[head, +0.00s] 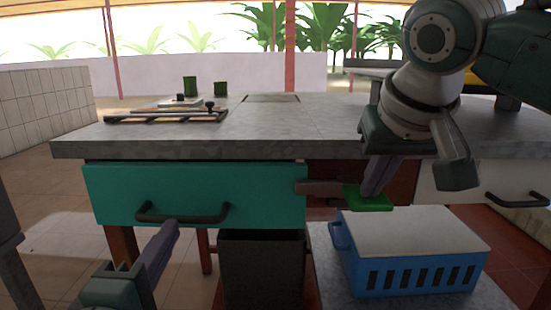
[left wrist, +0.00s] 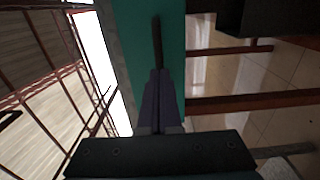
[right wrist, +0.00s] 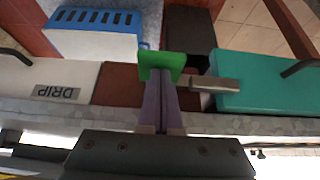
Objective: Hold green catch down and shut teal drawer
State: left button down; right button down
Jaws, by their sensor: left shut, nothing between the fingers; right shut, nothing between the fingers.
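The teal drawer (head: 195,191) sits under the grey worktop with a dark bar handle (head: 183,217) on its front. My left gripper (head: 172,228) is shut and empty, its fingertips at the handle's middle; contact is hard to tell. In the left wrist view the handle (left wrist: 157,42) lies just beyond the fingertips. The green catch (head: 368,197) is at the drawer's right end, beside a brown-grey bar (head: 318,187). My right gripper (head: 370,190) is shut and empty, fingertips on or just above the catch. The catch (right wrist: 162,64) also shows at the fingertips in the right wrist view.
A blue crate with a pale top (head: 415,250) stands below the catch on a grey slab. A dark bin (head: 262,268) stands under the drawer. A pale drawer (right wrist: 70,85) marked DRIP is beyond the catch. Green cups (head: 190,86) and a dark-railed rack (head: 168,115) stand on the worktop.

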aim_at(180, 217)
pick_arm(q)
jog(key=shift+w, duration=3.7)
jog(key=s+r, duration=0.3)
jog(key=s, duration=0.3)
pick_arm(e)
notch_tip(180, 217, up, 9)
